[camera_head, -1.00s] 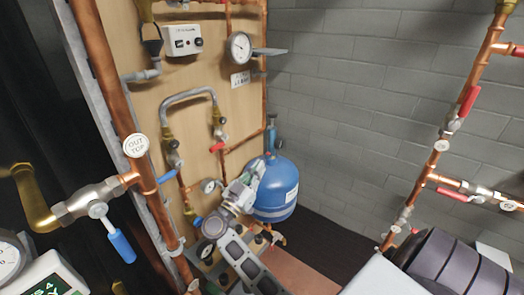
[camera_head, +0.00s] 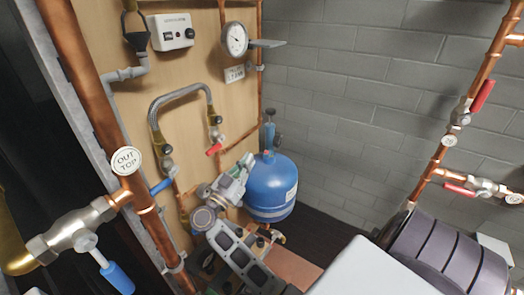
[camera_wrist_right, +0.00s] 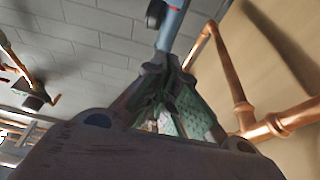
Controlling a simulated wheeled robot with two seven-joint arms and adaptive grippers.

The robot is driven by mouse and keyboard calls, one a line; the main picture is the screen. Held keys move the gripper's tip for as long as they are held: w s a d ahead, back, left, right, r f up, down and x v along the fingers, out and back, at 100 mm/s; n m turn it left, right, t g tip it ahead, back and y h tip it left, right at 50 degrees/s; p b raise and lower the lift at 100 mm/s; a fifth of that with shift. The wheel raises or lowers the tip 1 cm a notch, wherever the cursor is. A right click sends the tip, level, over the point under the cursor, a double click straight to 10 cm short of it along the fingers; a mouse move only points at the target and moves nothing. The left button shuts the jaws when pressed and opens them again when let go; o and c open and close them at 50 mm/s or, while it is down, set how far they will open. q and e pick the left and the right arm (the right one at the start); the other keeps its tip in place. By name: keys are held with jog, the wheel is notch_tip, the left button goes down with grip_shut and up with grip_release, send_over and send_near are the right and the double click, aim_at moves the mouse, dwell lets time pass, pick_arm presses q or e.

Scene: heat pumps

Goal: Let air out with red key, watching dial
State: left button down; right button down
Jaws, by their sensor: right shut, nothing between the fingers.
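A round white dial (camera_head: 235,39) with a dark pointer is fixed high on the wooden board. A small red handle (camera_head: 214,149) sits on the valve under the right end of the grey hose; other red levers are on the right-hand pipe, and I cannot tell which is the red key. My right gripper (camera_head: 247,160) is shut and empty, to the right of and slightly below that small red handle, in front of the blue tank (camera_head: 270,187). In the wrist view its fingers (camera_wrist_right: 167,82) point towards a blue-grey stem (camera_wrist_right: 172,28). My left gripper is not in view.
Another copper pipe with red levers (camera_head: 482,95) runs at the right, by a dark ribbed cylinder (camera_head: 447,250). The grey block wall (camera_head: 350,100) is clear.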

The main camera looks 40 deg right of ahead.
jog(key=shift+d, duration=0.1)
notch_tip(320, 180, up, 3)
send_over(266, 152)
jog(key=a, duration=0.2)
jog(key=shift+s+r, duration=0.2)
jog(key=shift+s, duration=0.1)
notch_tip(266, 152, down, 2)
jog(key=shift+a+f+b, duration=0.1)
jog(key=shift+f+b, duration=0.1)
jog(key=shift+b, duration=0.3)
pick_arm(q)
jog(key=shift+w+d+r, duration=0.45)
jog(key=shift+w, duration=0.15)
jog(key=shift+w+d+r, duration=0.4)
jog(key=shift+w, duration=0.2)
pick_arm(e)
jog(key=shift+f, duration=0.9)
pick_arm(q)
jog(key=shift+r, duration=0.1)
